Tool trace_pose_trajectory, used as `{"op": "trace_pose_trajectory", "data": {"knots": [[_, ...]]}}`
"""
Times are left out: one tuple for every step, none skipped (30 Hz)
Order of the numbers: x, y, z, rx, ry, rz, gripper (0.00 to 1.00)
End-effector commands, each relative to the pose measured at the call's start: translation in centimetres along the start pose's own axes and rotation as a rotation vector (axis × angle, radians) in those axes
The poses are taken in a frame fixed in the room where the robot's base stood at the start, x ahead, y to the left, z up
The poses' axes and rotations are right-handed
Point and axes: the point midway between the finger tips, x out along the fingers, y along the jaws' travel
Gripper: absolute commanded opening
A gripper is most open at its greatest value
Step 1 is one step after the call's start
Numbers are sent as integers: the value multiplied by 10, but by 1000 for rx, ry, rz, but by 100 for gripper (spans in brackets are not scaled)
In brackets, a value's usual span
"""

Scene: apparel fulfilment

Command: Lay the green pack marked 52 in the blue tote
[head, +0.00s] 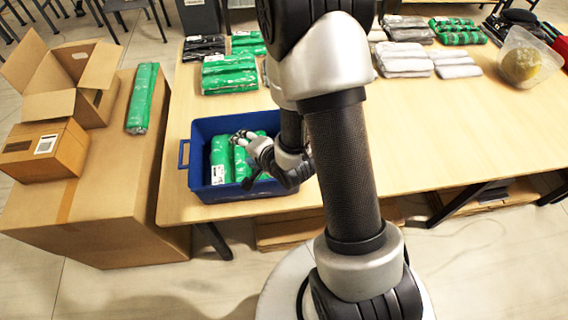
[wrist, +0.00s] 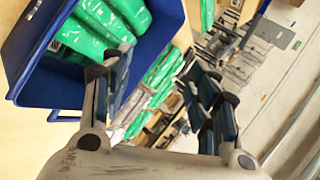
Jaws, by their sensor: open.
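The blue tote (head: 235,191) stands at the table's near left edge and fills the upper left of the wrist view (wrist: 50,85). Green packs (head: 220,160) lie inside it; they also show in the wrist view (wrist: 82,40). My gripper (head: 243,158) is over the tote in the head view, its fingers spread. In the wrist view the fingers (wrist: 160,78) are wide apart with nothing held between them. Other green packs are stacked behind the tote (head: 229,74), and one lies on a large carton (head: 143,97). The number 52 is not readable on any pack.
Open and closed cardboard boxes (head: 45,150) sit on the large carton at the left. Grey packs (head: 403,60), more green packs (head: 457,32) and a clear bowl (head: 528,60) are at the back right. The table's middle right is clear. My arm hides part of the table.

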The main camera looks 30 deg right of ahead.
Motion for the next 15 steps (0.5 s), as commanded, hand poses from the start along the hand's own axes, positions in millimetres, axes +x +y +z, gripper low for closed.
{"op": "trace_pose_trajectory", "data": {"knots": [[-11, -20, -9, -99, 23, 22, 55], [-18, -26, -13, -156, 33, 47, 55], [-28, -34, -18, -229, 44, 80, 55], [-37, -40, -22, -283, 51, 105, 55], [-46, -46, -25, -334, 57, 129, 55], [-59, -53, -29, -401, 61, 162, 55], [-70, -58, -31, -447, 62, 187, 55], [-81, -63, -32, -495, 61, 211, 55], [-97, -68, -33, -554, 57, 243, 55], [-109, -71, -33, -598, 51, 266, 55], [-122, -74, -33, -640, 44, 289, 55], [-139, -78, -32, -694, 30, 317, 55], [-153, -80, -30, -735, 19, 337, 55], [-167, -81, -28, -775, 4, 355, 55], [-186, -82, -23, -827, -19, 378, 55]]}}
